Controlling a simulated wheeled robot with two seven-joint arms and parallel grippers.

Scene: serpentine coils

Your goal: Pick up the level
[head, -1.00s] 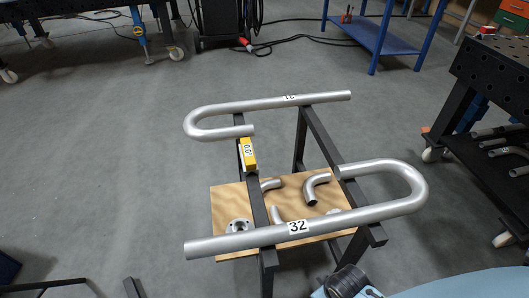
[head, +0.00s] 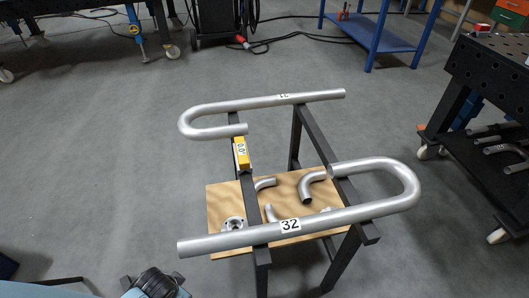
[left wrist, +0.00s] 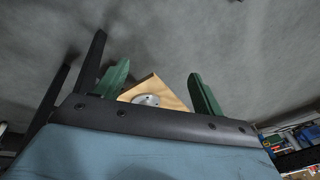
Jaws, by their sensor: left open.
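The level (head: 241,154) is a small yellow bar with a white display face. In the head view it rests on the left dark rail of the stand (head: 313,134), between the two bent pipes. My left gripper (left wrist: 159,70) shows in the left wrist view with its two green fingers spread and nothing held between them. Beyond the fingers are a corner of the plywood board and a flange (left wrist: 146,100). The level does not show in the left wrist view. In the head view my left arm is at the bottom left, well short of the level. My right gripper is not in view.
A silver U-bent pipe (head: 272,102) lies across the stand behind the level, and another (head: 355,213), marked 32, lies in front. Pipe elbows (head: 313,186) and a flange (head: 233,224) lie on the plywood board (head: 222,203) below. Dark tables stand right and back left.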

